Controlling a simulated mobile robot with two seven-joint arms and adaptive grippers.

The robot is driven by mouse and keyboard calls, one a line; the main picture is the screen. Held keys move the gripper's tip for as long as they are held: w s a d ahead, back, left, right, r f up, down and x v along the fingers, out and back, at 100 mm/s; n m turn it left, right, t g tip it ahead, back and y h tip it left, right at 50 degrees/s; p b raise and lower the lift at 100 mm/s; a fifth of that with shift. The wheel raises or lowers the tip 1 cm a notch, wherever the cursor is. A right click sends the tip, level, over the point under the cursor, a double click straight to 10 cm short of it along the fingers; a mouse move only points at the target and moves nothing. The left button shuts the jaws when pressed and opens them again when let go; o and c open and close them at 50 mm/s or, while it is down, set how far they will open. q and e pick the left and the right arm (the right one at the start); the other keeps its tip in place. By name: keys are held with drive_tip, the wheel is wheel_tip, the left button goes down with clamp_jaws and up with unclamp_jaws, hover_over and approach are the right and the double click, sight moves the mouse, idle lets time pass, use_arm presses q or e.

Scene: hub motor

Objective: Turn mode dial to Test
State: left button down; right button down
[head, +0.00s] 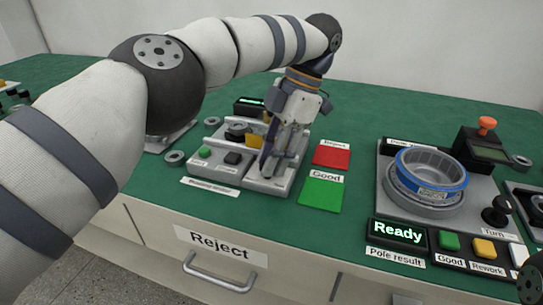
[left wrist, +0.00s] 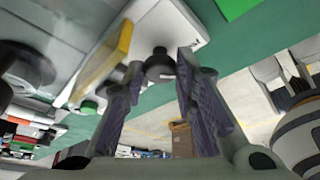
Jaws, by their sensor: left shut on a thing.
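My left gripper (head: 270,163) reaches down over the right part of a light grey fixture (head: 268,186) on the green bench. In the left wrist view its two ribbed fingers (left wrist: 160,73) are shut on a small dark knob (left wrist: 159,66), taken to be the mode dial, one finger on each side. In the head view the fingers hide the dial, and its setting and any Test mark cannot be read. My right gripper is not in view.
Beside my left gripper are a yellow block (head: 254,141), a green button (head: 205,152) and a black button (head: 233,158). Red (head: 332,156) and green (head: 321,194) pads lie to the right. A display (head: 398,233) reads "Ready" before a blue-ringed motor (head: 433,170).

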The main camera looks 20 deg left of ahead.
use_arm(q)
drive_tip(key=c, duration=1.3)
unclamp_jaws()
